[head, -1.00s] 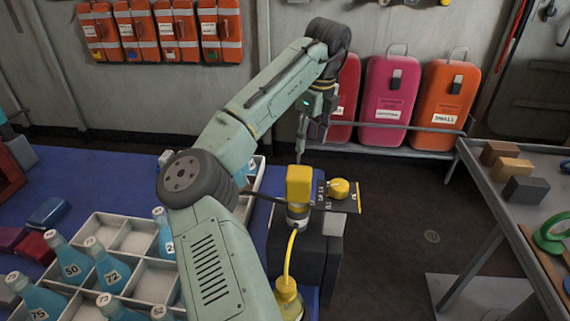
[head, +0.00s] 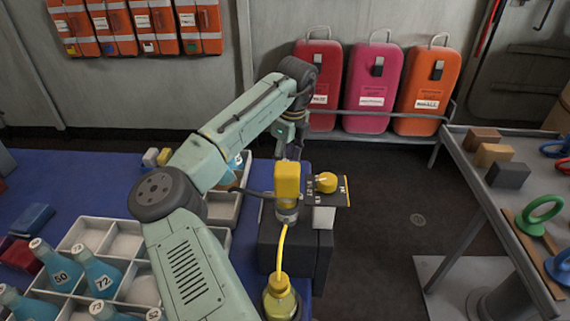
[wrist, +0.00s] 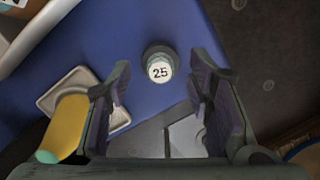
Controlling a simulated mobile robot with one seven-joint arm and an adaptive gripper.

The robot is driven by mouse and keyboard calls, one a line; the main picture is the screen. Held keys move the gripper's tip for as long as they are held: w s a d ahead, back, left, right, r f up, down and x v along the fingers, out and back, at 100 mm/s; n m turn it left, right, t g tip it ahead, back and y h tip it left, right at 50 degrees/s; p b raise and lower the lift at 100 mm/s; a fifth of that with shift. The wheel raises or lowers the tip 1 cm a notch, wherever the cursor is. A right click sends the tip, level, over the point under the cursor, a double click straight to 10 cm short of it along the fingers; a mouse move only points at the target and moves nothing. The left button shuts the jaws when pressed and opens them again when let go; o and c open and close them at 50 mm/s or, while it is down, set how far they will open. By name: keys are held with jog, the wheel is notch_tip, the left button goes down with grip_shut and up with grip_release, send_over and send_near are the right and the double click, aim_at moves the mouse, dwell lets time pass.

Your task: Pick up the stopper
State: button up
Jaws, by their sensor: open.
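The stopper (wrist: 160,67) shows in the wrist view as a small round piece with a pale top marked 25 and a dark rim around it, above the blue table surface. It lies between and a little beyond my gripper's (wrist: 159,84) two fingers, with a gap on each side. The fingers are open and empty. In the head view my gripper (head: 288,135) hangs from the arm's end above the far part of the table, partly hidden, and I cannot make out the stopper there.
A yellow-topped device (head: 287,180) with a yellow hose stands right of my forearm. A pale divided crate (head: 125,243) holds blue bottles on the blue table (head: 75,195). A grey bench (head: 515,200) with blocks stands at right. Suitcases (head: 372,90) line the wall.

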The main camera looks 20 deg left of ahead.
jog(key=shift+f, duration=0.45)
jog(key=c, duration=1)
jog(key=shift+r, duration=0.1)
